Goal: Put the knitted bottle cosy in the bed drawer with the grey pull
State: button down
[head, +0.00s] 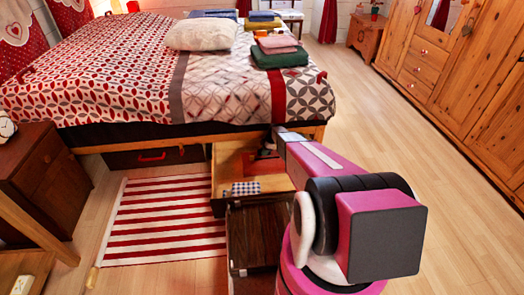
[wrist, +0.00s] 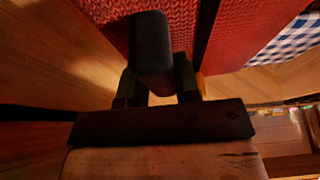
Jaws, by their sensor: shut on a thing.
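The red knitted bottle cosy (wrist: 245,35) fills the top of the wrist view, on both sides of a dark finger pad. In the head view it is a small, partly hidden red patch (head: 267,154) inside an open wooden bed drawer (head: 232,162). My gripper (wrist: 153,50) is shut on the cosy; in the head view the gripper (head: 277,143) is at the drawer, partly covered by my arm. Whether the cosy touches the drawer floor is unclear. The drawer's grey pull cannot be made out.
A blue-and-white checked cloth (head: 245,188) lies in the open drawer's near part. A dark wooden box (head: 258,240) stands just in front. A shut bed drawer with a red pull (head: 152,157) is to the left, beyond a striped rug (head: 165,220). Floor at right is clear.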

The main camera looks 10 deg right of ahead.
jog(key=shift+f, duration=1.75)
jog(key=c, duration=0.8)
grip_release()
jog(key=shift+f, duration=0.15)
jog(key=shift+c, duration=0.2)
jog(key=v, duration=1.1)
jog(key=shift+r, duration=0.45)
jog(key=shift+s+r, duration=0.15)
jog(key=shift+r, duration=0.15)
jog(key=s+a+r+m+h, duration=0.1)
jog(key=s+r+m, duration=0.5)
jog(key=s+r, duration=0.4)
jog(key=s+a+r+m+h, duration=0.1)
jog(key=s+r+m+h, duration=0.1)
jog(key=s+r+m, duration=0.4)
jog(key=s+a+r+m+h, duration=0.1)
jog(key=s+r+m, duration=0.5)
jog(key=s+r, duration=0.8)
jog(key=s, duration=0.9)
jog(key=shift+r+h, duration=0.25)
jog(key=shift+h, duration=0.05)
